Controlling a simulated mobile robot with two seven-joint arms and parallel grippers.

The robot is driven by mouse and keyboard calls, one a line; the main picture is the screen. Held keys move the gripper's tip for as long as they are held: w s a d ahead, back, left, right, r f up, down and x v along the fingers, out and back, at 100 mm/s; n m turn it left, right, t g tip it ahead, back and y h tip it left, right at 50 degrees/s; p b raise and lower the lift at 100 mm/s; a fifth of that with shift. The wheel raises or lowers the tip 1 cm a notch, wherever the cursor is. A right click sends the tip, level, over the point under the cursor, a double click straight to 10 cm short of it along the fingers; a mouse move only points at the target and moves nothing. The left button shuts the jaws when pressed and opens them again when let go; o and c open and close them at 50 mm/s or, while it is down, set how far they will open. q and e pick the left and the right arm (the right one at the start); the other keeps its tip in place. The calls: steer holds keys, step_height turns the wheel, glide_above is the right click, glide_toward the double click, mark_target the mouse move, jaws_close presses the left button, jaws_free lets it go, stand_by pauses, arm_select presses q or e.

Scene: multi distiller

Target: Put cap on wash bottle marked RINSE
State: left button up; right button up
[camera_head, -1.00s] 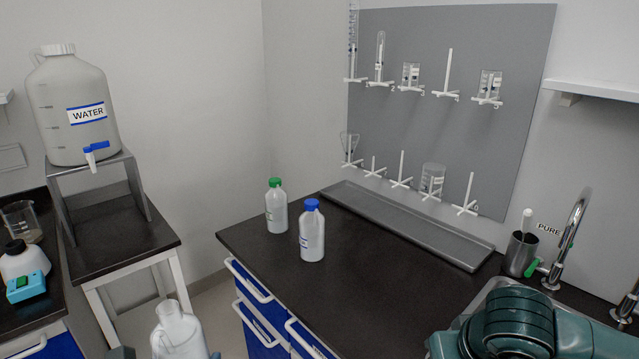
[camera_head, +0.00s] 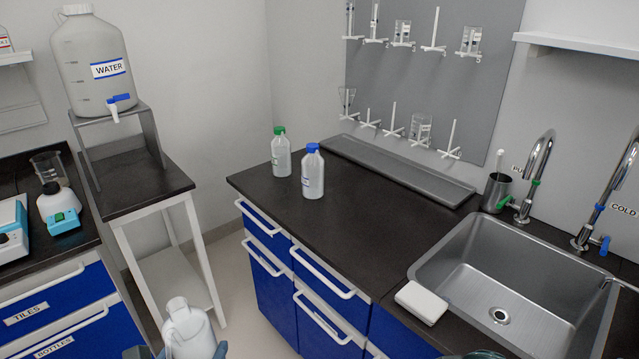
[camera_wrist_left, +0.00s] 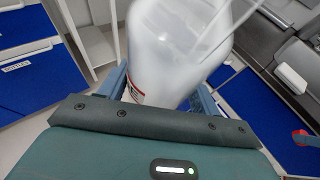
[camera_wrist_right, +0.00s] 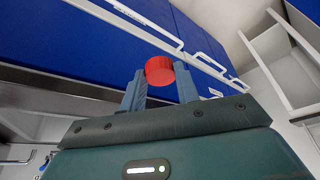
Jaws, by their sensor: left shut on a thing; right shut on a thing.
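My left gripper (camera_wrist_left: 165,95) is shut on a white wash bottle (camera_wrist_left: 175,45) with a thin spout tube. Red print shows on the edge of its label, but I cannot read it. In the head view, this bottle (camera_head: 190,335) is at the bottom edge, left of the bench, with its top uncovered. My right gripper (camera_wrist_right: 162,92) is shut on a red cap (camera_wrist_right: 160,70), held between its fingertips. The cap and the right fingers are outside the head view. A small red thing (camera_wrist_left: 300,137), perhaps the cap, shows at the right of the left wrist view.
A green-capped bottle (camera_head: 281,155) and a blue-capped bottle (camera_head: 313,175) stand on the dark bench (camera_head: 350,215). The sink (camera_head: 450,265) is at right, with a white block (camera_head: 421,302) at its front-left edge. A side table (camera_head: 140,205) carries the WATER tank (camera_head: 92,65) on a stand.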

mark_target(189, 326)
arm_select(q)
steer(key=shift+s+r, duration=0.15)
arm_select(e)
steer(key=shift+s, duration=0.2)
steer(key=shift+w, duration=0.1)
arm_select(q)
steer(key=r, duration=0.1)
steer(key=w+r, duration=0.1)
steer(key=r, duration=0.1)
steer(key=shift+w+r, duration=0.2)
steer(key=shift+r, duration=0.1)
step_height(189, 326, up, 2)
steer(key=shift+w, duration=0.1)
arm_select(e)
steer(key=w+r, duration=0.3)
steer(key=r, duration=1)
steer(key=shift+w+r, duration=0.25)
steer(key=shift+r, duration=0.15)
arm_select(q)
steer(key=w+d+r+m+g+h, duration=0.1)
steer(key=w+d+m+g+h, duration=0.1)
steer(key=d+m+h, duration=0.6)
steer(key=d+g, duration=0.1)
steer(key=d, duration=0.5)
steer(key=shift+w+d+h, duration=0.2)
steer(key=shift+d+h, duration=0.05)
steer(key=shift+h, duration=0.15)
steer(key=shift+f, duration=0.1)
